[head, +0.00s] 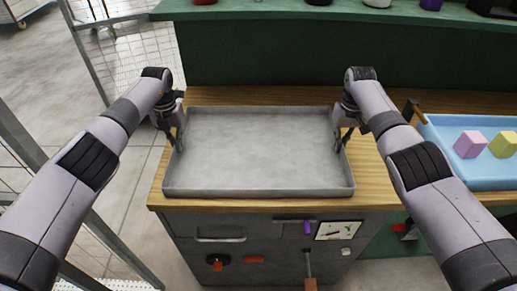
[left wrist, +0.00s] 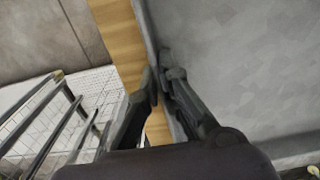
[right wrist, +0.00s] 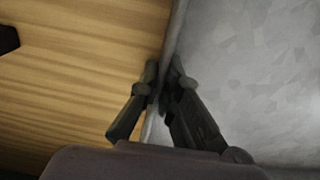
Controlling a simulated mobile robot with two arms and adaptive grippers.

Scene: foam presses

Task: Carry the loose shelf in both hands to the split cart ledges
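The loose shelf is a grey, shallow metal tray with a raised rim (head: 262,192), lying level at the wooden counter in the head view. I cannot tell whether it rests on the wood or is just above it. My left gripper (head: 176,140) is at its left rim, and in the left wrist view its fingers (left wrist: 158,82) are closed around that rim. My right gripper (head: 344,140) is at the right rim; in the right wrist view its fingers (right wrist: 163,75) pinch the rim between them. The split cart ledges are not clearly identifiable.
A wire-mesh cart with grey posts (head: 88,50) stands at left. A blue tray (head: 450,170) with pink and yellow blocks is close on the right. A green raised shelf (head: 330,12) backs the wooden counter (head: 300,97). A grey cabinet front (head: 275,240) has knobs and a handle.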

